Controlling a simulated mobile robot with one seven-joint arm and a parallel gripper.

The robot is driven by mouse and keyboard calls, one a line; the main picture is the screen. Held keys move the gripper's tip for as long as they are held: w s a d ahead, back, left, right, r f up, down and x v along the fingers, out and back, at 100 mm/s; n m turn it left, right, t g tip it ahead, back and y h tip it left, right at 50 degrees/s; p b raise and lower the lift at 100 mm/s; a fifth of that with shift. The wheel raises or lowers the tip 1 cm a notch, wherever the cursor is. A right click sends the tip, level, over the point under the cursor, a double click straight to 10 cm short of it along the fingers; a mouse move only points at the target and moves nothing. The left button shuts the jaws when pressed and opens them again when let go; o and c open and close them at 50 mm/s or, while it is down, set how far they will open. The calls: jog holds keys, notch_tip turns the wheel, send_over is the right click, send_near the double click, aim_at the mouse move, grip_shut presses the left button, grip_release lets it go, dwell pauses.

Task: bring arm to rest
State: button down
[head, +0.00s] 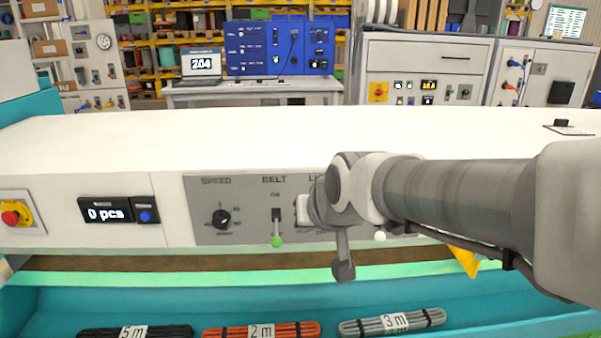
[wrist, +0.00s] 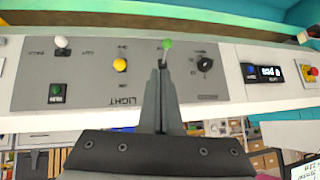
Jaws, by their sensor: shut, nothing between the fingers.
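My arm (head: 455,190) reaches in from the right in the head view, its end in front of the control panel. My gripper (wrist: 161,68) is shut and empty in the wrist view, where the panel appears upside down. Its fingertips are just beside the belt switch's green-tipped lever (wrist: 166,45); I cannot tell whether they touch. In the head view this lever (head: 277,241) points down, away from the ON mark. The arm hides the panel's LIGHT part there; the wrist view shows a yellow knob (wrist: 120,65) and a white-tipped lever (wrist: 62,43).
The panel (head: 205,190) also bears a speed dial (head: 222,219). A "0 pcs" display (head: 105,214) and a red stop button (head: 12,217) are left. The white belt top (head: 250,135) is clear in the middle. Cable bundles (head: 262,331) lie in the teal trough (head: 60,305) below.

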jog(key=s+d+r+g+h+p, duration=0.1)
jog(key=s+d+p, duration=0.2)
jog(key=s+d, duration=0.3)
jog(key=s+d+r+m+g+h+p, duration=0.1)
jog(key=s+d+r+p, duration=0.1)
jog(key=s+d, duration=0.4)
jog(key=s+p, duration=0.1)
jog(key=s, duration=0.4)
jog(key=shift+s+d+r+m+g+h, duration=0.2)
jog(key=shift+s+d+m+g+h, duration=0.1)
jog(key=shift+d+g+h, duration=0.1)
jog(key=shift+d, duration=0.1)
